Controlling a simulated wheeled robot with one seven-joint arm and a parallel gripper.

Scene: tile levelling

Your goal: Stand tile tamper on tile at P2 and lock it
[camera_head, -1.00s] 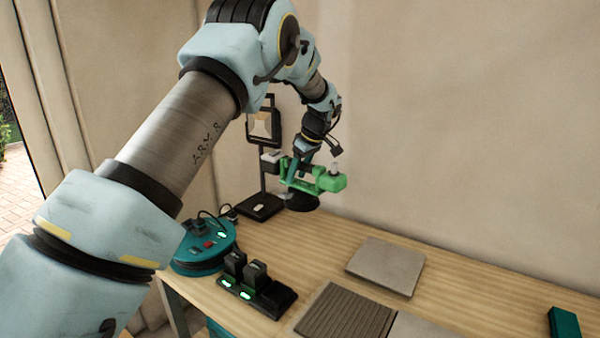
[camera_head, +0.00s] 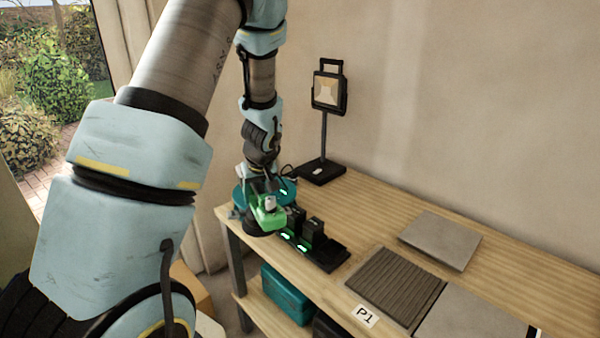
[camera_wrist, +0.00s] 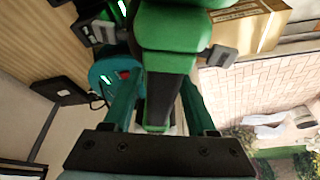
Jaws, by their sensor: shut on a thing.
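The tile tamper (camera_head: 268,217), a green tool with a dark round foot, is held in my gripper (camera_head: 262,190) at the left end of the bench. In the head view it overlaps the teal round device. A flat grey tile (camera_head: 440,240) lies at the back. A ribbed grey tile (camera_head: 396,286) lies in front of it, and another smooth grey tile (camera_head: 482,318) is cut off by the lower edge. No P2 label shows.
A P1 label (camera_head: 366,316) is on the bench's front edge (camera_head: 340,298). A black charger with two batteries (camera_head: 325,252) stands right of the tamper. The teal round device (camera_head: 284,187) and a work light (camera_head: 324,135) stand behind. A teal case (camera_head: 287,296) sits on the lower shelf.

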